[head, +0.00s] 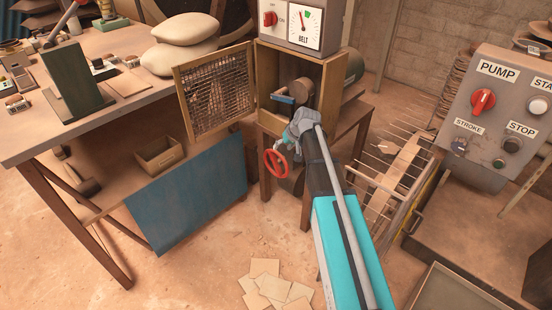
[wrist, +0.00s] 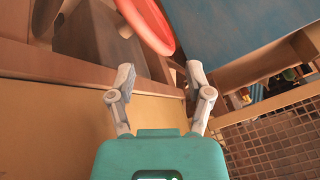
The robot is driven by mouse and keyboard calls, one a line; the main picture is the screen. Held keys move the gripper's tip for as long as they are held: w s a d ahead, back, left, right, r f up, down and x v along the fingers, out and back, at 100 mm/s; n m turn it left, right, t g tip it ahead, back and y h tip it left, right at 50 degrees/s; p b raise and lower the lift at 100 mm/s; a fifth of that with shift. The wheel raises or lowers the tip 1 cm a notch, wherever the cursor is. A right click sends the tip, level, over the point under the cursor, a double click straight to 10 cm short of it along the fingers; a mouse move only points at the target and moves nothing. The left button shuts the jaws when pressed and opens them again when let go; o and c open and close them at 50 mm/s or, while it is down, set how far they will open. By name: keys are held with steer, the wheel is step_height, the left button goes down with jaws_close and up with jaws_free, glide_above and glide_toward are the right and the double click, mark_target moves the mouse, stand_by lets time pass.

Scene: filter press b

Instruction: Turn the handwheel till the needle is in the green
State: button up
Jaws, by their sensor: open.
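The red handwheel (head: 267,161) is on the front of the machine, below its open box. Its rim also shows at the top of the wrist view (wrist: 150,22). My gripper (head: 303,123) is open and empty, above and right of the wheel in the head view. In the wrist view, my gripper's fingers (wrist: 160,78) are spread apart, and the rim lies beyond the fingertips, not between them. The BELT gauge (head: 304,26) is on top of the machine. Its needle points roughly upward, seemingly just left of the small green patch (head: 307,14); the exact reading is too small to tell.
A mesh door (head: 214,90) stands open left of the wheel; its mesh also shows in the wrist view (wrist: 275,150). A blue panel (head: 195,195) leans by the workbench (head: 110,97). A rack (head: 395,165) and pump control box (head: 500,115) stand right. Flat sheets (head: 270,285) lie on the floor.

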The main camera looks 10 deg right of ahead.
mark_target(276, 161)
steer(key=shift+s+d+r+n+g+h+p, duration=0.15)
steer(key=shift+r+n+p, duration=0.25)
steer(key=shift+n, duration=0.65)
steer(key=shift+s+d+r+n+g+h+p, duration=0.1)
steer(key=shift+d+r+n+g+h+p, duration=0.25)
steer(key=shift+n, duration=0.75)
steer(key=shift+s+r+n+h+p, duration=0.1)
steer(key=shift+r+n+p, duration=0.35)
steer(key=shift+n, duration=0.6)
steer(key=shift+f, duration=0.3)
steer(key=b+x, duration=1.2)
steer(key=x, duration=0.1)
steer(key=shift+w+a+f+b, duration=0.1)
steer(key=shift+f+b, duration=0.1)
steer(key=shift+b, duration=0.1)
jaws_close()
